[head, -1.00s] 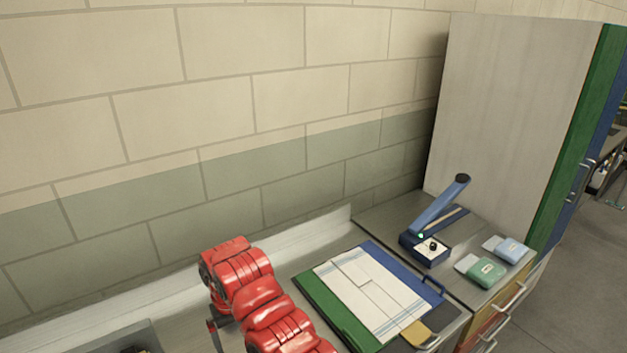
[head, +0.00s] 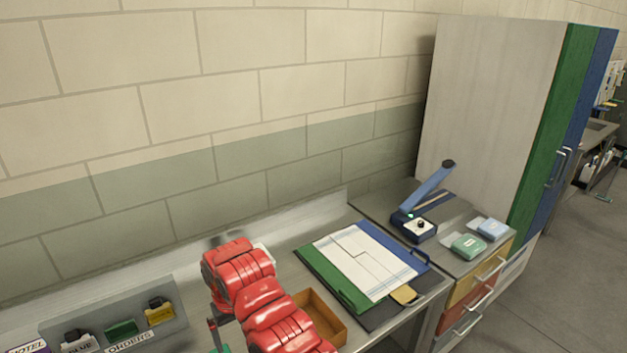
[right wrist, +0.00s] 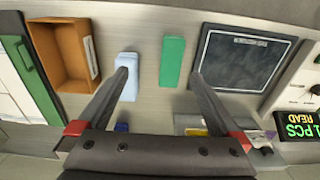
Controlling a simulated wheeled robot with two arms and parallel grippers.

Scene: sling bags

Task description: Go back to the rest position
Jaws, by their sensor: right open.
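My right arm, red, reaches over the counter in the head view; part of my right gripper (head: 214,328) shows at its lower left end. In the right wrist view my right gripper (right wrist: 160,76) is open, with its two dark fingers wide apart and nothing held between them. A green block (right wrist: 173,61) lies on the counter beyond the gap. A light-blue block (right wrist: 127,80) lies by the left fingertip; I cannot tell if they touch. My left gripper is not in view.
An open brown box (head: 322,318) stands beside my arm. A board with white sheets (head: 358,262) lies behind it. A rack (head: 178,325) with small packs is at the left. A blue-armed device (head: 427,200) stands at the right. A dark panel (right wrist: 238,60) lies beside the green block.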

